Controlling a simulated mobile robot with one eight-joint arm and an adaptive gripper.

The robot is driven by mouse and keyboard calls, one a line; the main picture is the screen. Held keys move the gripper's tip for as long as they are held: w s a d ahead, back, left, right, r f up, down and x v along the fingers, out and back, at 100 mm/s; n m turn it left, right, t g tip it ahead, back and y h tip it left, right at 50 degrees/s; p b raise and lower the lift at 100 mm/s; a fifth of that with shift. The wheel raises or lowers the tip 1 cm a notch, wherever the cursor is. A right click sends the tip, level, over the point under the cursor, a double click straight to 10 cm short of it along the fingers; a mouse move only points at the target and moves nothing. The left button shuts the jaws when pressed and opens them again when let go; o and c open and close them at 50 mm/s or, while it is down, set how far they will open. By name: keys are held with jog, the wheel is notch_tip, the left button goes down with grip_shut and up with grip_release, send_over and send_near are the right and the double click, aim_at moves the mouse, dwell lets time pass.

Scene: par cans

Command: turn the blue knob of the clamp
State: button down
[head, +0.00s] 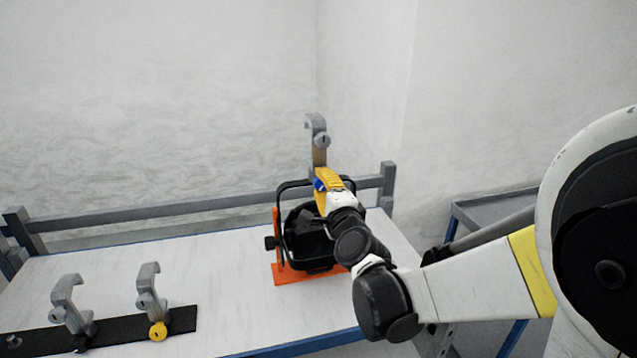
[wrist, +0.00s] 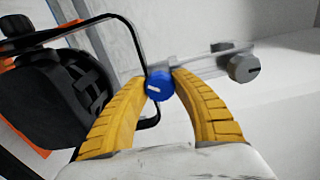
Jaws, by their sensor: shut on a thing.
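The clamp (head: 317,128) is grey and hook-shaped and stands up behind the black par can (head: 305,235). Its blue knob (wrist: 160,86) has a white mark and sits between my gripper's yellow fingertips in the wrist view. In the head view only a bit of the blue knob (head: 319,185) shows beside the fingers. My gripper (wrist: 160,76) is shut on the blue knob. It also shows in the head view (head: 322,188), reaching over the par can. A grey knob (wrist: 243,68) sits farther along the clamp.
The par can stands on an orange bracket (head: 297,278) on the white table (head: 230,270). Two more grey clamps (head: 67,295) (head: 149,285) stand on a black strip at the left, one with a yellow knob (head: 158,331). A grey rail runs behind. A blue-legged cart (head: 500,210) stands at the right.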

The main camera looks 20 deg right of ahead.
jog(key=m, duration=0.6)
jog(key=shift+m, duration=0.3)
jog(key=m, duration=1.2)
jog(key=shift+m, duration=0.3)
jog(key=m, duration=0.6)
jog(key=c, duration=1)
grip_release()
